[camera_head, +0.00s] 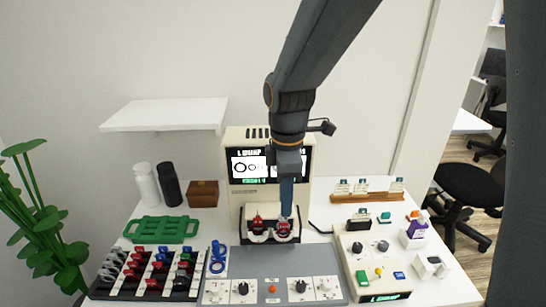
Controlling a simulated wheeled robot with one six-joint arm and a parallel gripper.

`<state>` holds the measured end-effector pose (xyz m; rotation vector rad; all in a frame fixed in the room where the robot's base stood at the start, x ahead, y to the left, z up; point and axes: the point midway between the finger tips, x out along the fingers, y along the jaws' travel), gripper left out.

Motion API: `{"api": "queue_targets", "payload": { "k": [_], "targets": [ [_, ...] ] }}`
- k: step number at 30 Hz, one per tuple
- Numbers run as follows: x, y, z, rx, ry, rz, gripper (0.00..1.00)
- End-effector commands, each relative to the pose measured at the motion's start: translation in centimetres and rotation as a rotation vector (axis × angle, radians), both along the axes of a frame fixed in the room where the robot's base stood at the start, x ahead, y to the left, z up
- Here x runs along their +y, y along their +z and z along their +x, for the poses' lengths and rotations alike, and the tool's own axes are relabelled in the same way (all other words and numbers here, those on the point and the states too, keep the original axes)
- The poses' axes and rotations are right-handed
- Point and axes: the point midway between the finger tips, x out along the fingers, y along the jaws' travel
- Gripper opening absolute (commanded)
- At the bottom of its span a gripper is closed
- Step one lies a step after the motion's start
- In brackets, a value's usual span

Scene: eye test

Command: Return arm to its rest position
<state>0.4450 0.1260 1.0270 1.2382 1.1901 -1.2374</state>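My arm comes down from the top of the head view. My gripper (286,212) points down in front of the right part of a beige machine with a screen (242,141). The fingers look like one narrow grey-blue piece, so I cannot tell whether they are open or shut. The tips are just above or behind the right one of two red-centred round pieces (283,229) on a dark stand. The left red-centred piece (257,225) stands beside it. I cannot tell whether the fingers touch anything. The arm hides part of the screen.
A grey panel with knobs (272,265) lies in front. A dark rack of lenses (135,289) and a green tray (160,222) are left. A control box (377,254) and small items are right. A white shelf (165,112) juts from the wall. A plant (45,240) stands far left.

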Motion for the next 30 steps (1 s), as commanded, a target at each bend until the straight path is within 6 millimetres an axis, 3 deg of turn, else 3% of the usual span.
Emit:
{"api": "queue_targets", "payload": {
  "k": [5, 15, 21, 30],
  "targets": [
    [-1.8, -0.4, -0.7, -0.011, -0.169, 0.005, 0.28],
    [-8.8, -2.0, -4.4, -0.067, -0.976, 0.047, 0.28],
    [-11.5, -2.8, -6.6, -0.09, -1.36, 0.08, 0.28],
    [-12.6, -3.2, -7.6, -0.099, -1.536, 0.098, 0.28]
  ]
}}
